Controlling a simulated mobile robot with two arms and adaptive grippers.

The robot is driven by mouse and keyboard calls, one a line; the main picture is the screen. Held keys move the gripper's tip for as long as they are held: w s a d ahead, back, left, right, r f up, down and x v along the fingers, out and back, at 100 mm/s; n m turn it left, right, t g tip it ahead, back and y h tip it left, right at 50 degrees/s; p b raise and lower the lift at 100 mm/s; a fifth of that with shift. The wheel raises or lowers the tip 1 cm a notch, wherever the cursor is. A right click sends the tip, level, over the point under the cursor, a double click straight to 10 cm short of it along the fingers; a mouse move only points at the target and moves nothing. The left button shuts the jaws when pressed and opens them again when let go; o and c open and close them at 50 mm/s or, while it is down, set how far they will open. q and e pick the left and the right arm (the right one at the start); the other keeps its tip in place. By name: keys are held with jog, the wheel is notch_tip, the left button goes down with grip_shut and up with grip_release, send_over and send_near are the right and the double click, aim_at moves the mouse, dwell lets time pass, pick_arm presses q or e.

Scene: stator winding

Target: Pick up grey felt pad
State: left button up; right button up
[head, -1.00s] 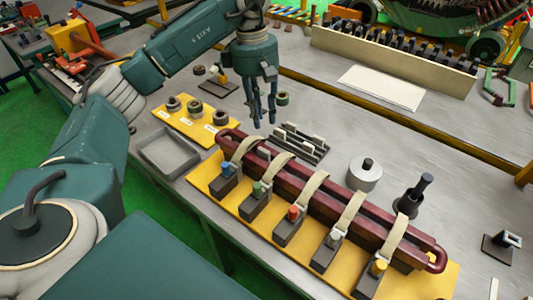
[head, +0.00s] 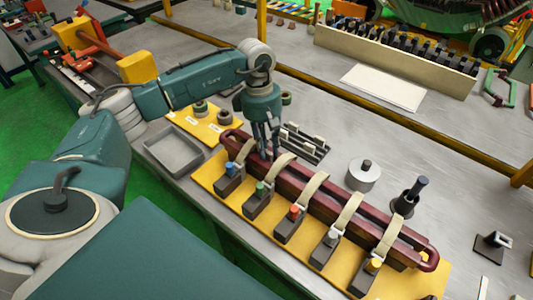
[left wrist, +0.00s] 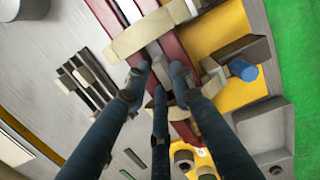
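My left gripper (head: 268,150) points down over the left part of the dark red coil (head: 325,207), between the first two pale straps. In the left wrist view its dark fingers (left wrist: 161,78) stand apart, close around a small grey piece (left wrist: 162,72) that may be the grey felt pad. The piece lies at the coil's slot; the fingers partly hide it, and I see no clear grip on it. A dark slotted rack (head: 305,143) with several pale grey pieces stands just behind the coil. My right gripper is not in view.
The coil rests on a yellow board (head: 215,185) with several clamps with coloured knobs. A grey tray (head: 174,152) lies at the left. A white cylinder (head: 363,176) and a dark holder (head: 408,197) stand to the right. The table behind the rack is mostly clear.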

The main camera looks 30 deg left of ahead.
pick_arm(q)
jog(key=c, duration=0.4)
jog(key=shift+r, duration=0.1)
